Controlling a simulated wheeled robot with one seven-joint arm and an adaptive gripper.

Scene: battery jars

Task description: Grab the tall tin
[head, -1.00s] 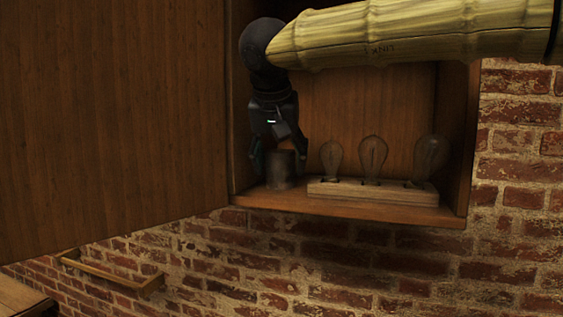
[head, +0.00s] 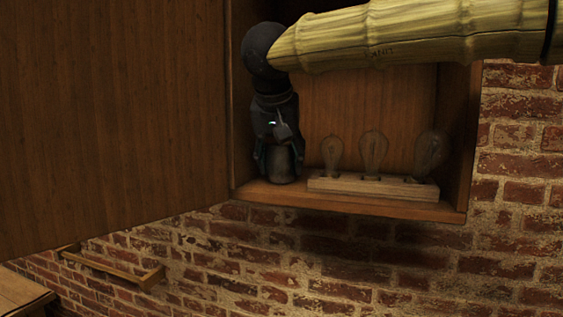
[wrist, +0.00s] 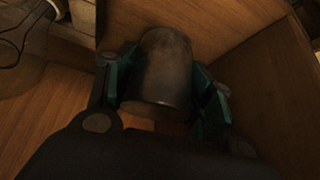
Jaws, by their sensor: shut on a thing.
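The tall tin (head: 281,166) is a dull grey cylinder standing upright on the cabinet's floor at its left end. In the wrist view the tin (wrist: 162,72) sits between the two green-padded fingers. My gripper (head: 280,155) points down over it and is shut on it, with a finger on each side. The gripper also shows in the wrist view (wrist: 160,88). The upper part of the tin is partly hidden by the gripper in the head view.
A pale wooden block (head: 372,187) holding clear glass bulbs (head: 373,152) stands just right of the tin. The cabinet's side wall (head: 241,120) is close on the left. A large wooden panel (head: 110,110) fills the left of the head view. A brick wall (head: 520,150) surrounds the cabinet.

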